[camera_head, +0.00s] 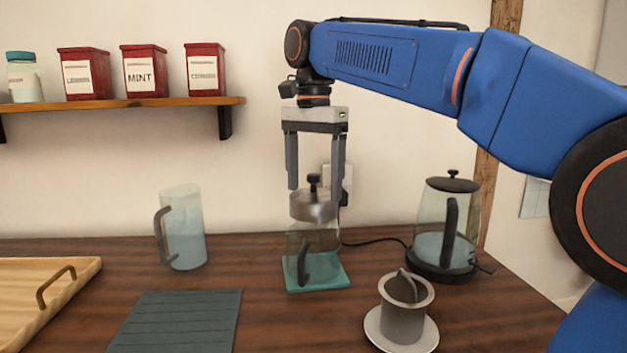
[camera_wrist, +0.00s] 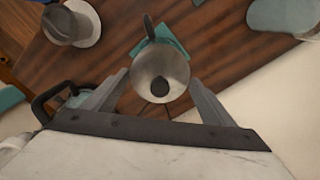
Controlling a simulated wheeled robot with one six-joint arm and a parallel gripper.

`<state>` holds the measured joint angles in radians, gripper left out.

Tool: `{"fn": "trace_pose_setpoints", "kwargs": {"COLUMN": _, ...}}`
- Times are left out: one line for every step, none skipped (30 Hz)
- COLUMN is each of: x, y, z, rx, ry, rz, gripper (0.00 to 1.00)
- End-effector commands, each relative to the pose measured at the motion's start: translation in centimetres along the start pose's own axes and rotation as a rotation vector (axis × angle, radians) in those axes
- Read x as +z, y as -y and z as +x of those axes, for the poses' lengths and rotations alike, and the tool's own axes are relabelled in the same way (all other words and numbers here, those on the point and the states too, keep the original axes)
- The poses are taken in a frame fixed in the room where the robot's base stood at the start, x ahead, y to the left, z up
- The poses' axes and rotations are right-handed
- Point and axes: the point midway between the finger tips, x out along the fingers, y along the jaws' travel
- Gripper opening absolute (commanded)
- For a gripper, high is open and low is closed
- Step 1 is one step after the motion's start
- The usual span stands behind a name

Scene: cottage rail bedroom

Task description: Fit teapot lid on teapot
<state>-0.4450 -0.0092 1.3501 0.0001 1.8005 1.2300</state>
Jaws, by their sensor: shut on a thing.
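The teapot (camera_head: 325,240) is a clear glass pot with a dark handle, standing upright on a teal mat (camera_head: 334,284). The lid (camera_head: 311,205) is a steel cap with a dark knob. It is over the teapot's mouth; whether it is seated or just above the rim I cannot tell. My gripper (camera_head: 315,192) points straight down and is shut on the lid, one finger on each side. In the wrist view the lid (camera_wrist: 150,82) shows from above between the fingertips of my gripper (camera_wrist: 160,78). It hides most of the teapot; the handle (camera_wrist: 149,26) shows beyond it.
A glass kettle (camera_head: 432,222) stands to the right, a glass pitcher (camera_head: 186,232) to the left. A steel infuser (camera_head: 403,322) sits on a saucer in front right. A slatted mat (camera_head: 180,318) and wooden tray (camera_head: 25,290) lie left. A shelf (camera_head: 150,104) holds tins above.

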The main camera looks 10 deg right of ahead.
Motion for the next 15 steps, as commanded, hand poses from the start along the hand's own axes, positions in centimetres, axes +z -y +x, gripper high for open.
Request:
{"fn": "trace_pose_setpoints", "kwargs": {"x": 0.0, "y": 0.0, "z": 0.0, "rx": 0.000, "ry": 0.000, "rz": 0.000, "gripper": 0.49}}
{"fn": "trace_pose_setpoints", "kwargs": {"x": 0.0, "y": 0.0, "z": 0.1, "rx": 0.000, "ry": 0.000, "rz": 0.000, "gripper": 0.49}}
{"fn": "trace_pose_setpoints", "kwargs": {"x": 0.0, "y": 0.0, "z": 0.1, "rx": 0.000, "ry": 0.000, "rz": 0.000, "gripper": 0.49}}
{"fn": "trace_pose_setpoints", "kwargs": {"x": 0.0, "y": 0.0, "z": 0.1, "rx": 0.000, "ry": 0.000, "rz": 0.000, "gripper": 0.49}}
{"fn": "trace_pose_setpoints", "kwargs": {"x": 0.0, "y": 0.0, "z": 0.2, "rx": 0.000, "ry": 0.000, "rz": 0.000, "gripper": 0.49}}
{"fn": "trace_pose_setpoints", "kwargs": {"x": 0.0, "y": 0.0, "z": 0.3, "rx": 0.000, "ry": 0.000, "rz": 0.000, "gripper": 0.49}}
{"fn": "trace_pose_setpoints", "kwargs": {"x": 0.0, "y": 0.0, "z": 0.4, "rx": 0.000, "ry": 0.000, "rz": 0.000, "gripper": 0.49}}
{"fn": "trace_pose_setpoints", "kwargs": {"x": 0.0, "y": 0.0, "z": 0.5, "rx": 0.000, "ry": 0.000, "rz": 0.000, "gripper": 0.49}}
{"fn": "trace_pose_setpoints", "kwargs": {"x": 0.0, "y": 0.0, "z": 0.6, "rx": 0.000, "ry": 0.000, "rz": 0.000, "gripper": 0.49}}
{"fn": "trace_pose_setpoints", "kwargs": {"x": 0.0, "y": 0.0, "z": 0.7, "rx": 0.000, "ry": 0.000, "rz": 0.000, "gripper": 0.49}}
{"fn": "trace_pose_setpoints", "kwargs": {"x": 0.0, "y": 0.0, "z": 0.8, "rx": 0.000, "ry": 0.000, "rz": 0.000, "gripper": 0.49}}
{"fn": "trace_pose_setpoints", "kwargs": {"x": 0.0, "y": 0.0, "z": 0.9, "rx": 0.000, "ry": 0.000, "rz": 0.000, "gripper": 0.49}}
{"fn": "trace_pose_setpoints", "kwargs": {"x": 0.0, "y": 0.0, "z": 0.9, "rx": 0.000, "ry": 0.000, "rz": 0.000, "gripper": 0.49}}
{"fn": "trace_pose_setpoints", "kwargs": {"x": 0.0, "y": 0.0, "z": 1.0, "rx": 0.000, "ry": 0.000, "rz": 0.000, "gripper": 0.49}}
{"fn": "trace_pose_setpoints", "kwargs": {"x": 0.0, "y": 0.0, "z": 1.1, "rx": 0.000, "ry": 0.000, "rz": 0.000, "gripper": 0.49}}
